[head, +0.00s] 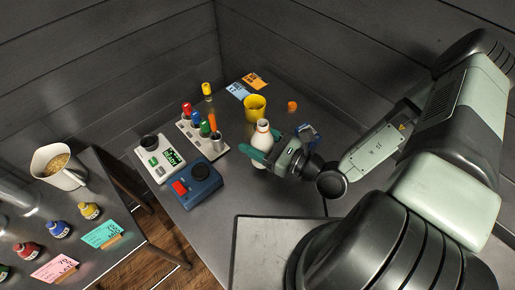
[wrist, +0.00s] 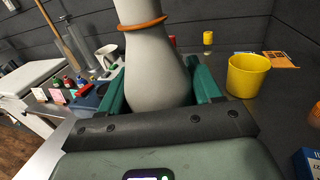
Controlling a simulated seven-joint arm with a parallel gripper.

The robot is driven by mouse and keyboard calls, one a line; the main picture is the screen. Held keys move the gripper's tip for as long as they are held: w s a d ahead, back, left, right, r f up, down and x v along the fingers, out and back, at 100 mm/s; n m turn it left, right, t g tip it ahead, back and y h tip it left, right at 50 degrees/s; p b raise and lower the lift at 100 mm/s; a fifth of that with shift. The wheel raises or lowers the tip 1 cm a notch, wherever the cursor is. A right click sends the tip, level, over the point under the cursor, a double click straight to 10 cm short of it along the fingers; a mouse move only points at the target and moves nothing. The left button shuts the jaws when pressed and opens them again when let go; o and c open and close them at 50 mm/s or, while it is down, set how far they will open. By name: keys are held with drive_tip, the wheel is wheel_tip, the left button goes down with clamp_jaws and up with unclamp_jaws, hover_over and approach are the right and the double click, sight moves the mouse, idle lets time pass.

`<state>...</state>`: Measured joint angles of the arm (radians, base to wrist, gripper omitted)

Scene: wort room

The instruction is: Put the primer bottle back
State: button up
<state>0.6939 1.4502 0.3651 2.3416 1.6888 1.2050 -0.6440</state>
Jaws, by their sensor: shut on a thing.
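My gripper (head: 261,156) is shut on a pale white bottle (head: 263,128) with an orange ring, over the metal table. In the wrist view the bottle (wrist: 154,65) stands between the green fingers (wrist: 160,92), its orange ring near the top of the picture. Its top is out of that view, and its lower end is hidden behind the gripper. No label is readable on it, and I cannot tell whether its base touches the table. Small bottles in red (head: 28,251), blue (head: 59,229) and yellow (head: 89,210) stand on the left table beside coloured cards.
A yellow cup (head: 255,108) stands just behind the held bottle. A rack (head: 190,132) of coloured tubes, a white device (head: 158,160) and a blue device (head: 193,186) are to the left. A blue box (head: 309,133) and an orange cap (head: 292,106) are to the right. A gap separates the tables.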

drive_tip(key=shift+f, duration=1.9)
drive_tip(key=shift+f, duration=0.15)
drive_tip(key=o, duration=1.2)
drive_tip(key=shift+s+d, duration=0.15)
drive_tip(key=shift+d, duration=0.15)
drive_tip(key=v, duration=1.1)
drive_tip(key=shift+s+d, duration=0.1)
drive_tip(key=shift+d, duration=0.05)
